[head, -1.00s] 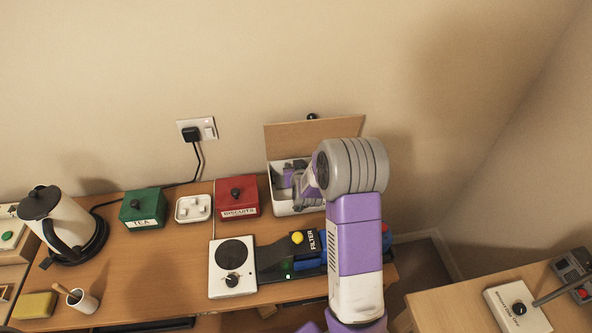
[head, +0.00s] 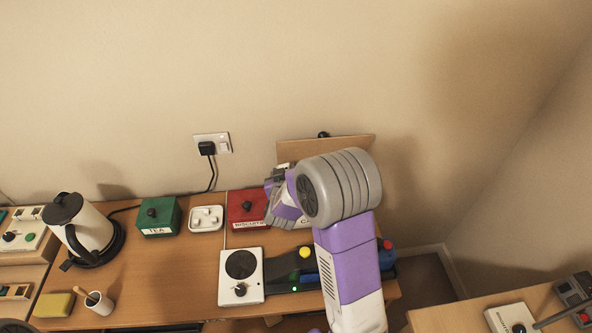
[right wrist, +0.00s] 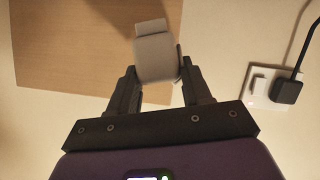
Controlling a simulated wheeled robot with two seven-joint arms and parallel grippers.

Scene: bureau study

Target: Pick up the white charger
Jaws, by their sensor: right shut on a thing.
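The white charger (right wrist: 156,58) shows in the right wrist view as a pale grey-white block with a smaller raised end. It sits between the two dark fingers of my right gripper (right wrist: 158,85), which is shut on it. I cannot make out the charger clearly there. My left gripper is not in view.
A red biscuits box (head: 245,205), white tray (head: 206,218), green tea box (head: 160,216), hot plate (head: 240,290) and kettle (head: 88,228) stand on the desk. A wall socket (head: 222,143) is behind.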

